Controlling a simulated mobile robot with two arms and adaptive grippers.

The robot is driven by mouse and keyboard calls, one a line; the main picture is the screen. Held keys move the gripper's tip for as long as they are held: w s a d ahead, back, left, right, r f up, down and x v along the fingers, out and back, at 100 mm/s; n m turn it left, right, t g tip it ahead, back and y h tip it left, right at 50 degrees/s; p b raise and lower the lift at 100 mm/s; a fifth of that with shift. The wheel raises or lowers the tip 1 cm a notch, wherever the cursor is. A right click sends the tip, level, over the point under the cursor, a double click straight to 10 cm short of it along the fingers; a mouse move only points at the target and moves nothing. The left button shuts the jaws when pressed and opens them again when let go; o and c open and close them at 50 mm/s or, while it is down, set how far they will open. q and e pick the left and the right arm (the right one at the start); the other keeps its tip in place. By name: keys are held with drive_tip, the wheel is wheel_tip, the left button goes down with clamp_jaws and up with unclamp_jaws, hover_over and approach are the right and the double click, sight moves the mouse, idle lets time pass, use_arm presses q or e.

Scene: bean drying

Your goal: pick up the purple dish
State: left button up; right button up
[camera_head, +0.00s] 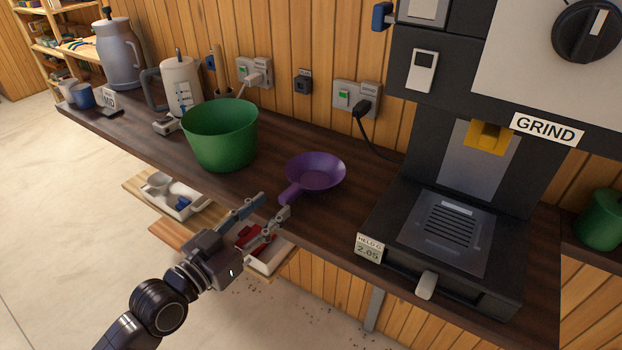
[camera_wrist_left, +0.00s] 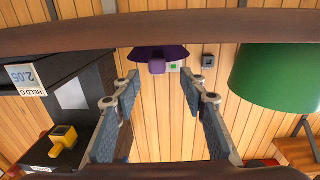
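The purple dish (camera_head: 318,170) is a shallow round pan with a short handle (camera_head: 292,191). It sits upright on the dark wooden counter, its handle pointing toward the front edge. My left gripper (camera_head: 275,204) is open and empty at the counter's front edge, just short of the handle and apart from it. In the left wrist view, the purple dish (camera_wrist_left: 157,56) shows at the top, with its handle end between and beyond the two open fingers (camera_wrist_left: 160,86). My right gripper is not in view.
A green bucket (camera_head: 220,140) stands left of the dish. A black grinder (camera_head: 440,245) stands to the right. A kettle (camera_head: 180,82) and wall outlets are behind. Open drawers (camera_head: 270,258) with trays jut out below the counter, beneath my left gripper.

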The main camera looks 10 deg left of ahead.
sight(281, 200)
use_arm(q)
drive_tip(key=p+x, duration=0.2)
drive_tip(key=x, duration=0.3)
drive_tip(key=shift+w+d, duration=0.3)
drive_tip(key=shift+d, duration=0.05)
drive_tip(key=shift+w+f, duration=0.1)
drive_tip(key=shift+w, duration=0.05)
drive_tip(key=shift+c, duration=0.7)
clamp_jaws()
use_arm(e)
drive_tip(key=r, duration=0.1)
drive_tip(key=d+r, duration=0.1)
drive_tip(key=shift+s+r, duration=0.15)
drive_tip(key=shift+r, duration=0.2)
